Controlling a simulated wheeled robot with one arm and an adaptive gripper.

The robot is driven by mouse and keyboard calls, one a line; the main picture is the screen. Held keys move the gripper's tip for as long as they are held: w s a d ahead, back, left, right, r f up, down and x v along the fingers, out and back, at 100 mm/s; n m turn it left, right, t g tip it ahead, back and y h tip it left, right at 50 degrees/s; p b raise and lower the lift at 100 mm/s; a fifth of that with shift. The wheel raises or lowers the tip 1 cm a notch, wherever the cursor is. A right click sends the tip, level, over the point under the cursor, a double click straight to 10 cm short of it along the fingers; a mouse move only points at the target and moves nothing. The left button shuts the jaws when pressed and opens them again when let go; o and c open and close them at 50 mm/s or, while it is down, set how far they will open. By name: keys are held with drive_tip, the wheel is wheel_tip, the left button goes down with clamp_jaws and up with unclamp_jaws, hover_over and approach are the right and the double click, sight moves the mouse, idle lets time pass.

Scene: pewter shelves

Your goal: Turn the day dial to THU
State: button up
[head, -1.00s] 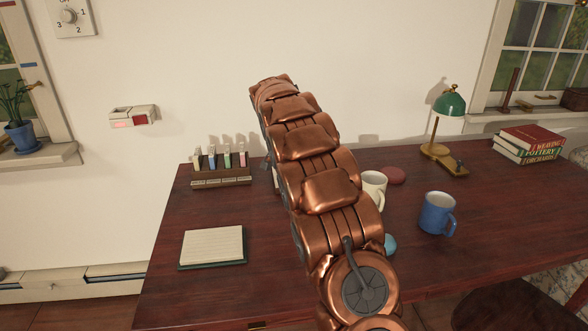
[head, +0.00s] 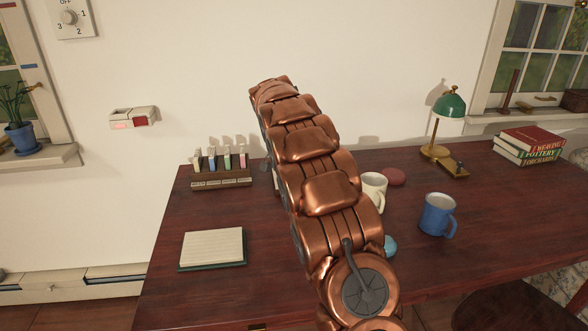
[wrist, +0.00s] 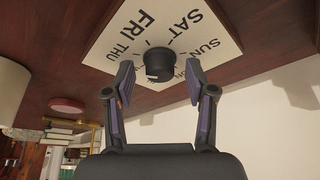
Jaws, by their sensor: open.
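The day dial shows in the wrist view as a black round knob (wrist: 160,62) on a cream plate (wrist: 113,48). The plate carries THU, FRI, SAT and SUN around the knob, seen tilted; other labels are hidden. A small pale mark shows on the knob's near side, but I cannot tell which day it points to. My gripper (wrist: 159,84) is open, with one finger on each side of the knob and a gap to it on both sides. In the head view my arm hides the gripper and the dial.
On the dark wooden desk (head: 310,290) are a notepad (head: 212,247), a rack of small bottles (head: 222,180), a cream mug (head: 374,190), a blue mug (head: 437,215), a green lamp (head: 449,105) and books (head: 528,143). A numbered wall knob (head: 70,17) is at upper left.

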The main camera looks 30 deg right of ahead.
drive_tip(key=v, duration=1.2)
idle(0.3)
